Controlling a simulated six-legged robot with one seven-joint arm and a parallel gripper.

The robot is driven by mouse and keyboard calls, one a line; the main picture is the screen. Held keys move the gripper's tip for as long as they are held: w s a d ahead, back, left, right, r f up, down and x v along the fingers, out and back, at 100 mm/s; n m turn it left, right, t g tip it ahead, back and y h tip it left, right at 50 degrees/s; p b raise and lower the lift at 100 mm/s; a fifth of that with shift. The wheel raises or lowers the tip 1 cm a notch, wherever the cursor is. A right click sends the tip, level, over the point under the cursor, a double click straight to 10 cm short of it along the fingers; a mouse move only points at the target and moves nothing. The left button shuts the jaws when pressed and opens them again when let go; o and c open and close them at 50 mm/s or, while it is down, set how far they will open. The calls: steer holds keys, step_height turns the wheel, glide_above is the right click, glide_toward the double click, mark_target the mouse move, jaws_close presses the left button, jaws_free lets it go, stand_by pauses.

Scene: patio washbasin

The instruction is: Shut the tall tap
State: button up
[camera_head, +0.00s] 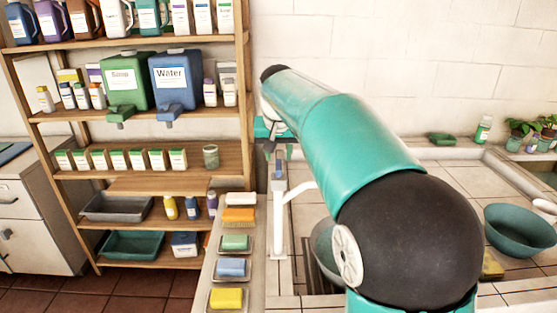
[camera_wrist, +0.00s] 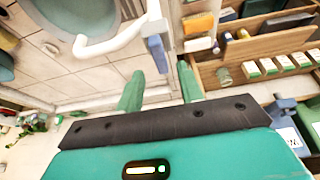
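The tall tap (camera_head: 279,222) is white, stands upright at the left of the tiled counter, and has a spout curving right. A blue-grey lever (camera_head: 279,172) is at its top. My gripper (camera_head: 277,150) is just above the lever, partly hidden by my arm. In the wrist view, the white spout (camera_wrist: 115,42) and blue lever (camera_wrist: 156,54) show beyond my gripper (camera_wrist: 160,74). Its two green fingers are apart, with the lever's end in line with the gap between them. I cannot tell whether they touch it. No water is clearly visible.
A basin (camera_head: 325,245) below the spout is mostly hidden by my arm. Soap trays (camera_head: 227,299) and a brush (camera_head: 239,214) line the ledge left of the tap. A wooden shelf (camera_head: 150,186) with containers stands farther left. A teal bowl (camera_head: 518,232) sits at right.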

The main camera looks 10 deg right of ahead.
steer(key=v, duration=1)
steer(key=s+f, duration=0.6)
steer(key=s, duration=0.4)
steer(key=s+d+f+n, duration=0.1)
steer(key=s+f, duration=0.5)
steer(key=s, duration=0.4)
steer(key=s+f+n+t+y, duration=0.1)
steer(key=s+f, duration=0.5)
steer(key=s, duration=0.4)
steer(key=shift+d+f, duration=0.25)
steer(key=shift+f, duration=0.15)
